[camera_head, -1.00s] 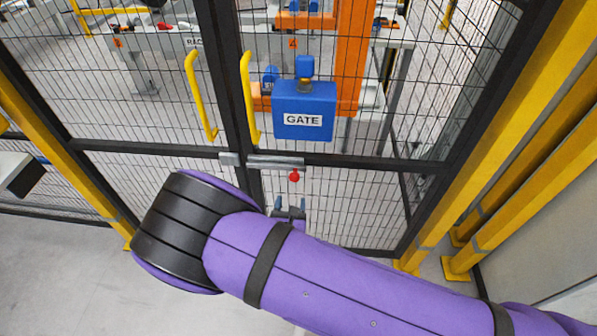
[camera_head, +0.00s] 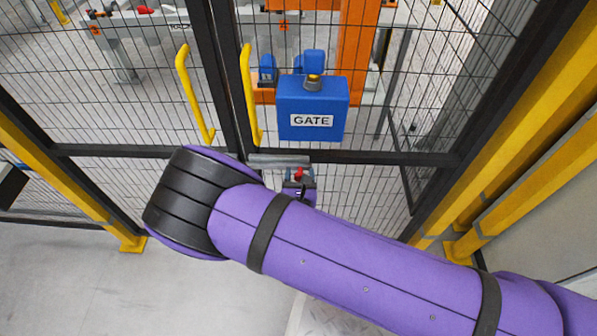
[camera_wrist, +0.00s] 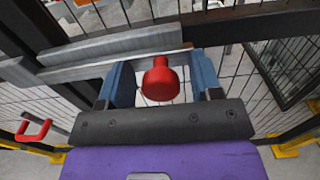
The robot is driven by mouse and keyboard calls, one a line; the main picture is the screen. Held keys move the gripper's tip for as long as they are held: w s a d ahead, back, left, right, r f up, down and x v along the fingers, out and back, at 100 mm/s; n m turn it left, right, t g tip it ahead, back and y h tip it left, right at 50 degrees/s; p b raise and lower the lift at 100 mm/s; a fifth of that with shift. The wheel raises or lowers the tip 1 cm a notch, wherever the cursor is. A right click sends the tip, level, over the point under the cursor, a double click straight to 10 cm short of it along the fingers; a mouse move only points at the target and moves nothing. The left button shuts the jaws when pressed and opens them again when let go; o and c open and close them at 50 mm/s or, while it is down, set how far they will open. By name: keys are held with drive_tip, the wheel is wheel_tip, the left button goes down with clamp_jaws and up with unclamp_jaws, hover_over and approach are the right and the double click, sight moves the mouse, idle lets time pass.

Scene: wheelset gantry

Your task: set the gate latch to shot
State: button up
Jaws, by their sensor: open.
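The gate latch is a grey sliding bar (camera_head: 280,160) with a red knob (camera_head: 299,174), on the gate's dark cross rail below the blue GATE box. In the wrist view the bar (camera_wrist: 120,46) runs across the top and the knob (camera_wrist: 160,82) points towards me. My gripper (camera_wrist: 161,78) is open, with one blue-grey finger on each side of the knob and visible gaps between. In the head view my gripper (camera_head: 299,183) is at the knob, partly hidden by my purple arm.
The blue GATE box (camera_head: 312,108) sits above the latch. Yellow handles (camera_head: 194,95) stand on both sides of the dark gate posts. Mesh panels fill the gate, and a yellow post (camera_head: 500,130) stands at the right. The floor at lower left is clear.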

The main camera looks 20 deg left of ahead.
sight(278, 167)
clamp_jaws()
drive_tip(key=a, duration=0.2)
drive_tip(key=s+a, duration=0.1)
drive_tip(key=a, duration=0.3)
drive_tip(key=shift+s+a, duration=0.1)
drive_tip(key=shift+s, duration=0.2)
unclamp_jaws()
drive_tip(key=shift+a, duration=0.15)
drive_tip(key=shift+s, duration=0.15)
drive_tip(key=v, duration=1)
drive_tip(key=shift+s, duration=0.3)
